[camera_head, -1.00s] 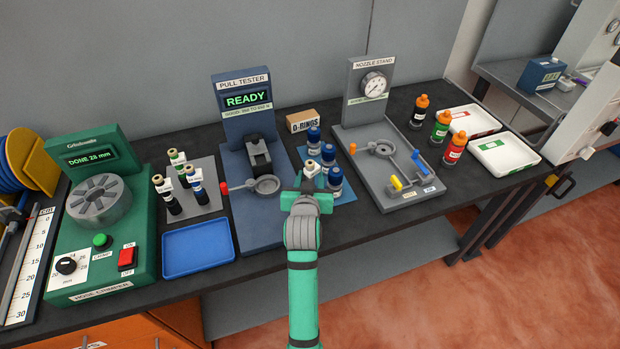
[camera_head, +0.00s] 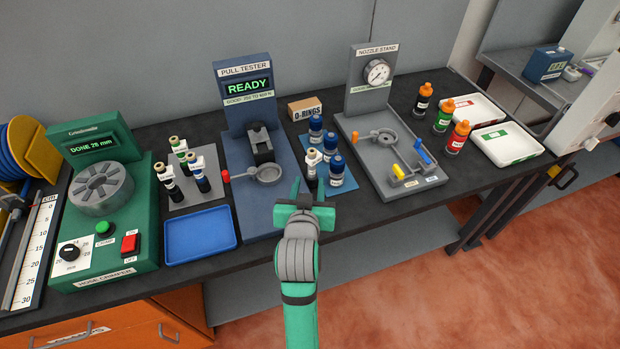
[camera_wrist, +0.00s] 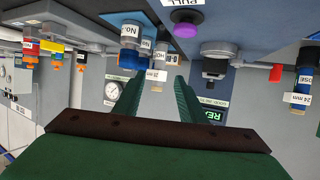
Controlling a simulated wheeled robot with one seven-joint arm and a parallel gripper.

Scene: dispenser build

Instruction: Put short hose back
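A small hose (camera_head: 312,168) with a pale top, white label and dark lower body stands upright on the blue mat (camera_head: 346,187), beside the blue jars. I cannot tell from its label whether it is the short hose. In the wrist view, which is upside down, the hose (camera_wrist: 160,62) shows between and beyond my fingers. My gripper (camera_head: 306,192) is open and empty, just in front of the hose and apart from it. Several similar hoses (camera_head: 197,170) stand on the grey mat (camera_head: 207,197) to the left.
Blue jars (camera_head: 337,170) stand close behind and right of the hose. The pull tester (camera_head: 254,200) is left, the nozzle stand (camera_head: 381,165) right. An empty blue tray (camera_head: 200,232), the green hose crimper (camera_head: 105,230) and orange-capped bottles (camera_head: 443,117) share the bench.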

